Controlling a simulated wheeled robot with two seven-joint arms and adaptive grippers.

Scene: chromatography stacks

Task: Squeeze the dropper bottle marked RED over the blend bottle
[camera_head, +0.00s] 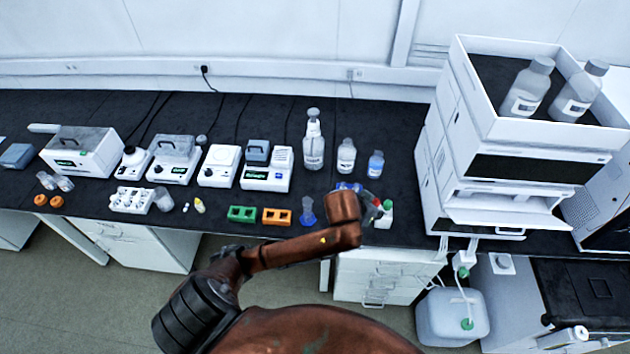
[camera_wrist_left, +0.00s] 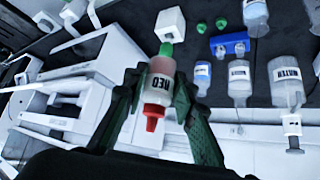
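The dropper bottle marked RED (camera_wrist_left: 160,82) is clear with a red cap and red contents; its label reads upside down in the wrist view. My left gripper (camera_wrist_left: 159,88) has its dark green fingers closed on both sides of it. In the head view, a bit of red (camera_head: 376,203) shows beside the end of my left arm, and the arm hides the fingers. A white block-like thing (camera_wrist_left: 168,24) with a green part (camera_wrist_left: 166,49) stands just beyond the bottle. I cannot tell which vessel is the blend bottle. My right gripper is in neither view.
A WATER wash bottle (camera_head: 313,150), a white-capped bottle (camera_head: 346,157) and a blue bottle (camera_head: 376,164) stand behind. A blue rack (camera_wrist_left: 230,43) lies close by. Green (camera_head: 242,214) and orange (camera_head: 277,217) racks sit at the front edge. The chromatography stack (camera_head: 480,160) rises at the right.

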